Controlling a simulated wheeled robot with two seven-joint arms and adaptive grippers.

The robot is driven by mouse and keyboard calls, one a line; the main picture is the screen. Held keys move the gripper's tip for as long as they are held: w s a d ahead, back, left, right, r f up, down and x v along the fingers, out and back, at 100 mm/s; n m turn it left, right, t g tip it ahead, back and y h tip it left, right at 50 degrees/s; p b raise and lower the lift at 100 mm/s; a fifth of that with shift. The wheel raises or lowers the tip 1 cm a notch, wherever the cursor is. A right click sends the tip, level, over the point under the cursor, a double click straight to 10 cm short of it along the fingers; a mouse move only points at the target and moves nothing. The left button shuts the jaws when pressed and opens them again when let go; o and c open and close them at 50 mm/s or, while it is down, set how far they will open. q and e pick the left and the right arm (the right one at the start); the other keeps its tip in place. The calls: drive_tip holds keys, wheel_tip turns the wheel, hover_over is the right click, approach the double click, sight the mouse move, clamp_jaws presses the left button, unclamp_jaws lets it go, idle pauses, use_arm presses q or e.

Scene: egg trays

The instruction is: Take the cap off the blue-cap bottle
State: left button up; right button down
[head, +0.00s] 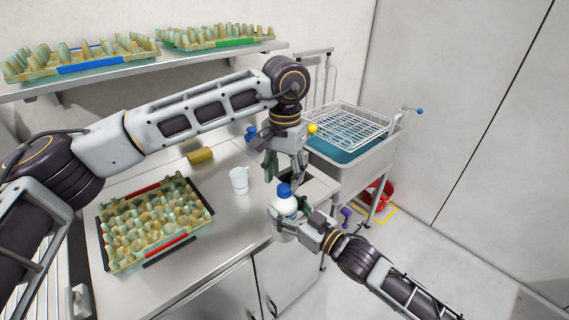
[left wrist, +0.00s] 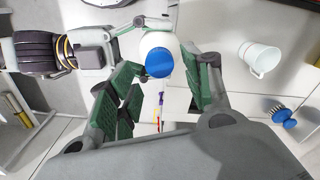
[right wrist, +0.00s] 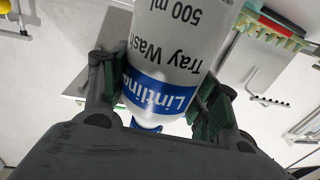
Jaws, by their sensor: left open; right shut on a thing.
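The blue-cap bottle (head: 287,205) is white with a blue label band and is held upright over the counter's front edge. My right gripper (head: 297,208) is shut on its body; in the right wrist view the bottle (right wrist: 180,50) sits between the fingers, its label upside down. The blue cap (head: 284,190) is on the bottle's top. My left gripper (head: 285,172) is open just above the cap, fingers pointing down. In the left wrist view the cap (left wrist: 159,62) lies between and beyond the open green-padded fingers, apart from them.
A white mug (head: 239,180) stands on the counter left of the bottle. An egg tray (head: 112,262) lies farther left. A basin cart (head: 385,150) stands to the right.

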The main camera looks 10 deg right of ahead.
sight(284, 187)
use_arm(q)
drive_tip(key=shift+f, duration=1.65)
drive_tip(key=shift+c, duration=0.4)
drive_tip(key=c, duration=1)
